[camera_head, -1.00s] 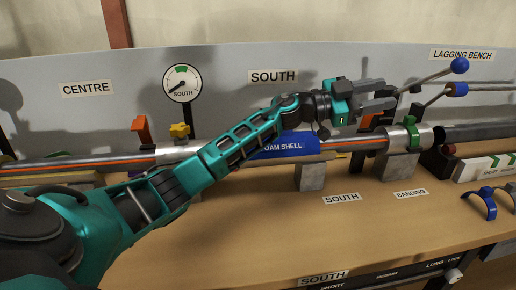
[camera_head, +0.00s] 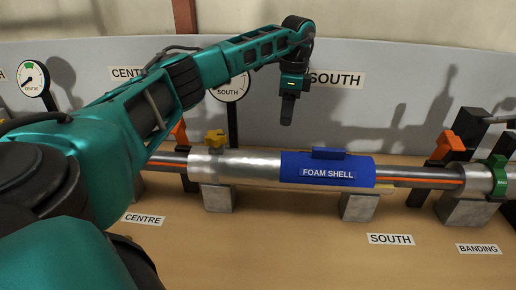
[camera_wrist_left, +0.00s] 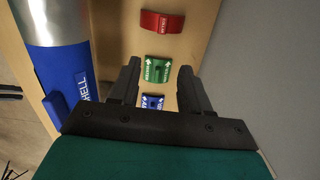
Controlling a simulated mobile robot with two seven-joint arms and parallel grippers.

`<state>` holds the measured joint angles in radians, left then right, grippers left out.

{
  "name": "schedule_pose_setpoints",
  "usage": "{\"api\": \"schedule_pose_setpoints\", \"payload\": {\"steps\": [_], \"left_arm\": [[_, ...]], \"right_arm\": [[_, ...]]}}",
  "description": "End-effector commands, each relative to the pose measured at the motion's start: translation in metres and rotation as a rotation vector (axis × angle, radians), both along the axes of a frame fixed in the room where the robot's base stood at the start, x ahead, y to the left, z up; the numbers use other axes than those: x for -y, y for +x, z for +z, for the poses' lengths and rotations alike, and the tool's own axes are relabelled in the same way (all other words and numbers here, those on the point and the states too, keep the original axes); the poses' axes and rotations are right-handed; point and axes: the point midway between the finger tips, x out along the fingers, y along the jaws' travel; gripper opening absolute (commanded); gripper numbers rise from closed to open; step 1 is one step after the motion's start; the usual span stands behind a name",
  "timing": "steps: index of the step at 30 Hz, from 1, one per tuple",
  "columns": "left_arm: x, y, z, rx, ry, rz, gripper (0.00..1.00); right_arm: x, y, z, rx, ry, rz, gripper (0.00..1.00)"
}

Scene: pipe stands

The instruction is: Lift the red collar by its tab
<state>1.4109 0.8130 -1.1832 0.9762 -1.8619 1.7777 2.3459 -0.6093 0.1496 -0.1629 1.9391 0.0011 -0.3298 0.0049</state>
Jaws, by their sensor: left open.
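A red curved piece (camera_wrist_left: 161,22) with a pale label lies on the wooden surface at the top of the left wrist view. My left gripper (camera_head: 288,112) points down, level with the far side of the pipe, over the blue foam shell's (camera_head: 328,171) left part. In the left wrist view its two fingers (camera_wrist_left: 157,82) are apart and empty, with the red piece beyond their tips. My right gripper is in neither view.
A green piece (camera_wrist_left: 157,70) and a blue piece (camera_wrist_left: 153,102) lie in line with the red one, between the fingers in the picture. The silver pipe sleeve (camera_head: 235,163) and foam shell run alongside. A grey back panel (camera_head: 385,110) stands close behind. A yellow knob (camera_head: 216,138) rises behind the pipe.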

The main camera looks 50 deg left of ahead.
Motion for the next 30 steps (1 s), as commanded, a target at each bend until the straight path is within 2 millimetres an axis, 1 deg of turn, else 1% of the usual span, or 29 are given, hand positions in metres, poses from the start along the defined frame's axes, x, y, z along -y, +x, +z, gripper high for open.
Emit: {"api": "schedule_pose_setpoints", "payload": {"steps": [2, 4, 9, 12, 15, 20, 27, 30], "left_arm": [[-0.009, -0.006, 0.000, -0.027, 0.038, 0.033, 0.47], [-0.012, -0.009, -0.009, -0.039, 0.050, 0.043, 0.47], [-0.015, -0.011, -0.042, -0.040, 0.049, 0.042, 0.47], [-0.016, -0.012, -0.059, -0.038, 0.047, 0.041, 0.47], [-0.017, -0.013, -0.069, -0.037, 0.046, 0.040, 0.47], [-0.018, -0.014, -0.079, -0.036, 0.046, 0.040, 0.47], [-0.020, -0.016, -0.114, -0.038, 0.044, 0.040, 0.47], [-0.021, -0.017, -0.123, -0.035, 0.044, 0.039, 0.47]], "right_arm": [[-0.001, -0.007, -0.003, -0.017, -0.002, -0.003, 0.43], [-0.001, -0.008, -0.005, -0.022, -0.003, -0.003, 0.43], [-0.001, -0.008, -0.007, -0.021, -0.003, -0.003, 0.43], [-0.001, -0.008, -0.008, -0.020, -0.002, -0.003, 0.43], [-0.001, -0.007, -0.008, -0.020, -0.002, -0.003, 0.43], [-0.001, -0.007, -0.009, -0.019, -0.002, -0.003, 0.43], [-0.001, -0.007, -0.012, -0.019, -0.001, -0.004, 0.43], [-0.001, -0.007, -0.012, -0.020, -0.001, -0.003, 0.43]]}}
